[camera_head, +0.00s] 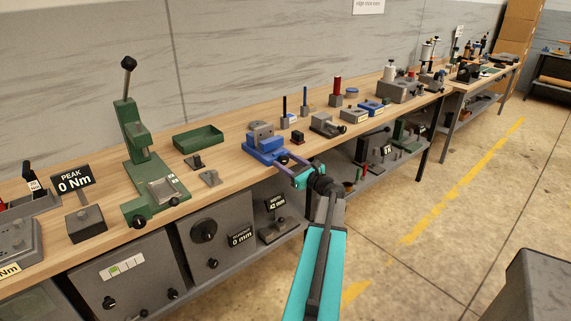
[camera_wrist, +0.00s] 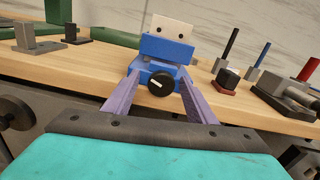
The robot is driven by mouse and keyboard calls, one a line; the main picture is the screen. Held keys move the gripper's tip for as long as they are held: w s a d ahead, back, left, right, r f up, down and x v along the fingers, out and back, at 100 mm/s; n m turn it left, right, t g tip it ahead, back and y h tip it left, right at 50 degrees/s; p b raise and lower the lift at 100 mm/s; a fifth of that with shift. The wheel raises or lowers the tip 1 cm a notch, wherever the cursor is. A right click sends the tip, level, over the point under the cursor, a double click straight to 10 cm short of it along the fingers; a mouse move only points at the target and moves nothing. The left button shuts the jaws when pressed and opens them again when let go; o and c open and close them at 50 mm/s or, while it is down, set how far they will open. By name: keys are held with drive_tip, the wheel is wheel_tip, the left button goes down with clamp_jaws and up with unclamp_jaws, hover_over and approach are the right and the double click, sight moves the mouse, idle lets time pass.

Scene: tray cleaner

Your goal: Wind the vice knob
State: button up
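The vice is blue with grey jaw blocks and stands at the bench's front edge in the head view (camera_head: 262,148). It also shows at the centre of the wrist view (camera_wrist: 165,50). Its round black knob (camera_wrist: 161,85), with a white mark, faces my gripper in the wrist view. I cannot make the knob out in the head view. My gripper (camera_head: 291,171) is at the vice's front. Its two purple fingers (camera_wrist: 160,78) are open, one on each side of the knob, with gaps visible between them and the knob.
A green press (camera_head: 146,165) and a green tray (camera_head: 198,138) stand left of the vice on the wooden bench. A small clamp (camera_head: 326,125) and several small tools stand to its right. Grey boxes (camera_head: 215,238) sit below the bench. The floor (camera_head: 440,240) at right is largely clear.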

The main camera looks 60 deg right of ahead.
drive_tip(key=shift+s+f, duration=0.1)
drive_tip(key=shift+s, duration=0.1)
drive_tip(key=shift+s+a, duration=0.1)
drive_tip(key=shift+s, duration=0.15)
drive_tip(key=b+v, duration=0.2)
drive_tip(key=v, duration=1.1)
